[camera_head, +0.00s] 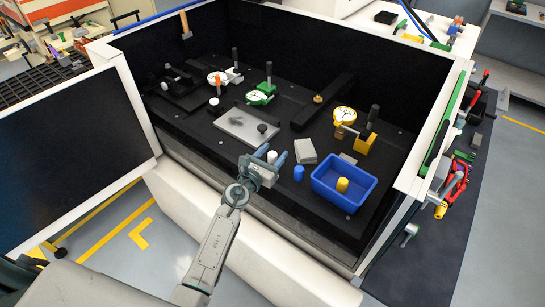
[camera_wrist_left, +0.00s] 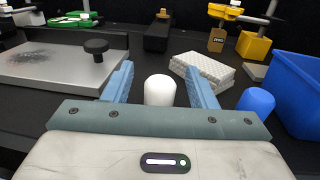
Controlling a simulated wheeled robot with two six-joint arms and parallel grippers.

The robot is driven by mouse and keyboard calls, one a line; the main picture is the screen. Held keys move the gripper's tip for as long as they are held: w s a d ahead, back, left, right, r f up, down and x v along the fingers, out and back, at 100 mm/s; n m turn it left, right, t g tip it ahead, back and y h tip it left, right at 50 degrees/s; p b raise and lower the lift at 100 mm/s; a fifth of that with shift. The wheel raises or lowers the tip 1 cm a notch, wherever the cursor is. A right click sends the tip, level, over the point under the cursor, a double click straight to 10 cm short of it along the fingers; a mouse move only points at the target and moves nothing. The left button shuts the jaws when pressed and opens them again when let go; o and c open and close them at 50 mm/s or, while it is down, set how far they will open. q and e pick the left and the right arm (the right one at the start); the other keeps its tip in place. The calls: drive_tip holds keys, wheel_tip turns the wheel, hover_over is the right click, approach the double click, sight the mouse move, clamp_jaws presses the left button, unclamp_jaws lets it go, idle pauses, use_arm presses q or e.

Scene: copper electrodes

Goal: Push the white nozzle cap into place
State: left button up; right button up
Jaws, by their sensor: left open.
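The white nozzle cap (camera_head: 272,157) is a small round-topped cylinder standing upright on the black work surface. It also shows in the left wrist view (camera_wrist_left: 160,90), between the two blue fingers. My left gripper (camera_head: 273,156) is open, with one finger on each side of the cap. Gaps show on both sides, so the fingers are apart from it. The cap's base is hidden behind the gripper body, so I cannot tell what it stands on. My right gripper is in neither view.
A blue cap (camera_head: 298,173) stands just right of my left gripper. Beyond it is a blue bin (camera_head: 325,196) with a yellow cap (camera_head: 342,184) inside. A ridged grey block (camera_head: 305,151) lies behind. A metal plate (camera_head: 240,124) with a black knob is at the left.

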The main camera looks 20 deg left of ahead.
sight(272, 154)
use_arm(q)
drive_tip(key=c, duration=0.8)
drive_tip(key=shift+c, duration=1.3)
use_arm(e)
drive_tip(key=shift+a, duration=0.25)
